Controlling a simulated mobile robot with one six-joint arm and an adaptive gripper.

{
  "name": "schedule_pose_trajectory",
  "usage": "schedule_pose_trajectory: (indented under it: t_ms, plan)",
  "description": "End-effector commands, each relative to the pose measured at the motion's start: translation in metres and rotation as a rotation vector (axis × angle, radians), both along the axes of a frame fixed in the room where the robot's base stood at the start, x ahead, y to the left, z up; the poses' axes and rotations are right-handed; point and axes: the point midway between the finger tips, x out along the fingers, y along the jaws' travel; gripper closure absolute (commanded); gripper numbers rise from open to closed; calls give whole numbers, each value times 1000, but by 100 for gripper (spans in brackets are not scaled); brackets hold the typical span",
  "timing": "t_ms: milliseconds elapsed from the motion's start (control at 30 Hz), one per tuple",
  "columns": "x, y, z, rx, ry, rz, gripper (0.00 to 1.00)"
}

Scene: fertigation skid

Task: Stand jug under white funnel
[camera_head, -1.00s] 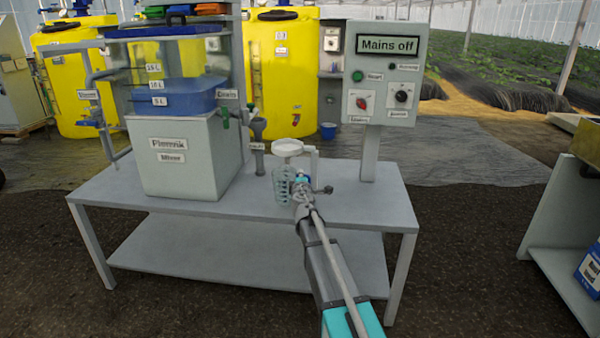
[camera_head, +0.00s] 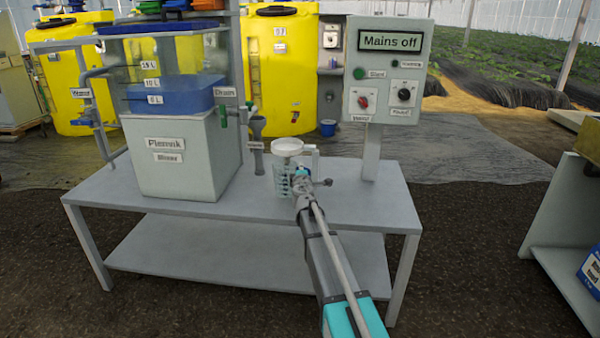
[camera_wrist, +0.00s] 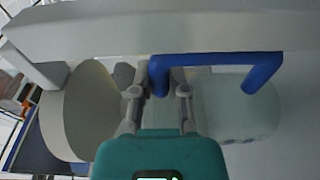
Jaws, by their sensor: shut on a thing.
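The clear ribbed jug (camera_head: 283,183) is upright above the bench, just below the white funnel (camera_head: 287,146). I cannot tell whether its base touches the bench top. My gripper (camera_head: 301,182) is at its right side. In the wrist view my gripper (camera_wrist: 163,78) is shut on the jug's blue handle (camera_wrist: 215,62), near one end of it. The pale, see-through jug body (camera_wrist: 240,108) lies right of the fingers there. The funnel's wide pale bowl (camera_wrist: 80,112) lies left of them. The jug's far side is hidden.
The bench (camera_head: 240,205) carries the Mixer box (camera_head: 175,155) at left and a control panel (camera_head: 388,75) reading "Mains off" at right. A grey drain pipe (camera_head: 257,132) stands left of the funnel. A small dark fitting (camera_head: 325,182) sits right of my gripper.

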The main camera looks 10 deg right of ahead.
Motion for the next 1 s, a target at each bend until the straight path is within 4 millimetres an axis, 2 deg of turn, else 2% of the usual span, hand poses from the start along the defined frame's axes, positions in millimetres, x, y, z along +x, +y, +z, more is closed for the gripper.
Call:
schedule_pose_trajectory:
  t_ms: [300,933,967,1000]
  plan:
    - [0,0,-14,0,0,0,100]
    - [0,2,-19,0,0,2,100]
    - [0,2,-18,0,0,2,76]
    - [0,2,-18,0,0,2,69]
